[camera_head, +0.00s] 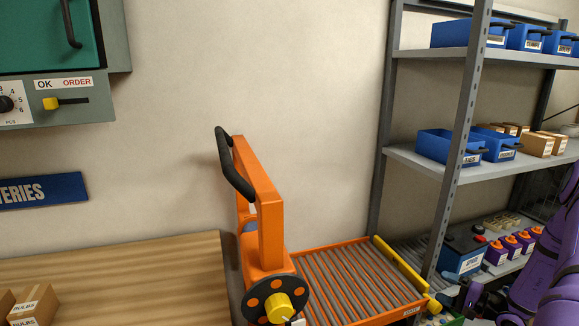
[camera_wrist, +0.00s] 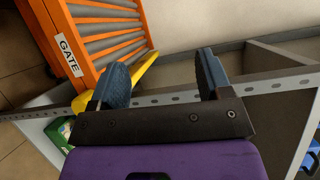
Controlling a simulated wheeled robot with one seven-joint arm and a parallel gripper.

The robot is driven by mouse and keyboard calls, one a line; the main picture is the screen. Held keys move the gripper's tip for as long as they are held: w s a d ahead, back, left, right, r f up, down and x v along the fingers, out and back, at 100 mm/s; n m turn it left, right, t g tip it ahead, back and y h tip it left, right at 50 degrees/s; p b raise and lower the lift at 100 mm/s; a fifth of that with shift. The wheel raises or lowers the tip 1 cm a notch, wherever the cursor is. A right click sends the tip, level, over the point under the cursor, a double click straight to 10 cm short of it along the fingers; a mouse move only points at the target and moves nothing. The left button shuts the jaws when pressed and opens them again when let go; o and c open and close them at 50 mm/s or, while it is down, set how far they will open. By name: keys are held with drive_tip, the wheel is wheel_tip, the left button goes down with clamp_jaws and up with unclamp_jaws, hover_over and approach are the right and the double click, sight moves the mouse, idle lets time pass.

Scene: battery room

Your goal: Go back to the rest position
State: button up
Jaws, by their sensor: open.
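My gripper (camera_wrist: 163,78) shows in the wrist view with its two blue-padded fingers well apart and nothing between them. Behind the fingers are a grey perforated shelf post (camera_wrist: 180,100) and the pale wall. The orange roller section labelled GATE (camera_wrist: 68,57) is to the left of the fingers, with a yellow bar (camera_wrist: 140,72) along its edge. In the head view my purple arm enters at the right edge, in front of the shelf rack; the fingertips there are hard to make out.
The roller section (camera_head: 340,290) lies beside an orange frame with a black handle (camera_head: 232,165). The rack (camera_head: 436,158) at right holds blue bins (camera_head: 450,147), cartons (camera_head: 537,144) and a blue battery (camera_head: 463,255). A wooden table (camera_head: 130,270) with small boxes (camera_head: 36,303) is at left.

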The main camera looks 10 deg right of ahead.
drive_tip(key=s+a+r+n+g+y, duration=0.1)
drive_tip(key=a+r+n+g, duration=0.5)
drive_tip(key=a+r, duration=0.65)
drive_tip(key=a+r+n+g, duration=0.4)
drive_tip(key=a+r+g, duration=0.4)
drive_tip(key=r, duration=0.8)
drive_tip(key=s+a+r+n+t+h, duration=0.1)
drive_tip(key=s+a+r+t+h, duration=0.1)
drive_tip(key=s+a+r+h, duration=0.3)
drive_tip(key=s+a+r+n+t+h, duration=0.2)
drive_tip(key=s+a+r+h, duration=0.3)
drive_tip(key=s+r, duration=0.6)
drive_tip(key=shift+s+a, duration=0.5)
drive_tip(key=shift+s, duration=2.15)
drive_tip(key=shift+c, duration=0.5)
